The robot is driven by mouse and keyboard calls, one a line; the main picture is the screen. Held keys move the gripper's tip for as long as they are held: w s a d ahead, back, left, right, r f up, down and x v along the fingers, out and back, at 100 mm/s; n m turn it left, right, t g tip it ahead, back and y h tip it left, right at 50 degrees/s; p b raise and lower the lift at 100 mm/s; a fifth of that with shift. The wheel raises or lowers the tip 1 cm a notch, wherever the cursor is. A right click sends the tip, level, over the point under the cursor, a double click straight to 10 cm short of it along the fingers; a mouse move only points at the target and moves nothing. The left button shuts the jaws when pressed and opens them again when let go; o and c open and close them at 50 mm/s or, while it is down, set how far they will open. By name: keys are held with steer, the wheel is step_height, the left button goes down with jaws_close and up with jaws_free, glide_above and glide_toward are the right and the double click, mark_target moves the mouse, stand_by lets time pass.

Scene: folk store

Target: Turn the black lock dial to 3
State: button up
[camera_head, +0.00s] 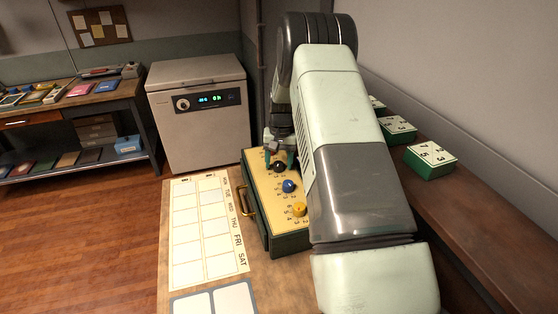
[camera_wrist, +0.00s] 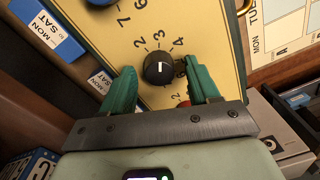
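The black lock dial (camera_head: 278,167) is on the yellow face of a green box (camera_head: 263,207), at its far end. In the wrist view, the black dial (camera_wrist: 158,70) has a white mark that appears to point up at the printed 3, between 2 and 4. My gripper (camera_head: 281,155) is at the dial. In the wrist view, the green fingers of my gripper (camera_wrist: 160,74) stand apart at either side of the dial. A gap shows between each finger and the dial, and nothing is held.
The box has a brass handle (camera_head: 243,200). A weekday chart (camera_head: 206,235) lies left of it. Green number blocks (camera_head: 430,160) stand along the right ledge.

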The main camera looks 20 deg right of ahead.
step_height(320, 180, up, 11)
steer(key=shift+d, duration=0.25)
stand_by(0.4)
step_height(320, 180, up, 14)
steer(key=n+t, duration=0.1)
glide_above(280, 163)
steer(key=s+a, duration=0.4)
steer(key=s, duration=0.3)
steer(key=s+a+r+n+t, duration=0.1)
steer(key=s+a+r+t, duration=0.15)
steer(key=s+r, duration=0.65)
steer(key=s+a+n+t, duration=0.1)
steer(key=s+a, duration=0.1)
steer(key=s, duration=0.9)
steer(key=s+a+n+t, duration=0.1)
steer(key=s, duration=1)
steer(key=shift+s+a+f+h, duration=0.25)
steer(key=shift+a+f+h, duration=0.05)
steer(key=shift+a, duration=0.05)
